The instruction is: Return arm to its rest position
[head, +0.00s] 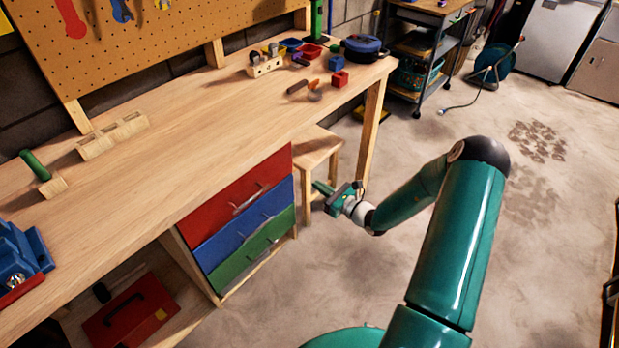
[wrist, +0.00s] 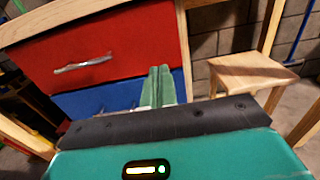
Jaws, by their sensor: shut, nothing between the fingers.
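My teal arm reaches in from the lower right of the head view and bends down toward the workbench. My gripper (head: 322,188) is beside the right end of the drawer unit, above the floor and below the bench top. In the wrist view my gripper (wrist: 158,76) has its two green fingers together, with nothing between them. The fingers point toward the red drawer (wrist: 110,50) and the blue drawer (wrist: 95,98). I cannot tell the exact gap to the drawer fronts.
The workbench (head: 160,165) runs along the left, with red, blue and green (head: 252,249) drawers that look shut. A wooden stool (head: 315,150) stands close behind my gripper. A tool cart (head: 430,50) is at the back. The concrete floor to the right is open.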

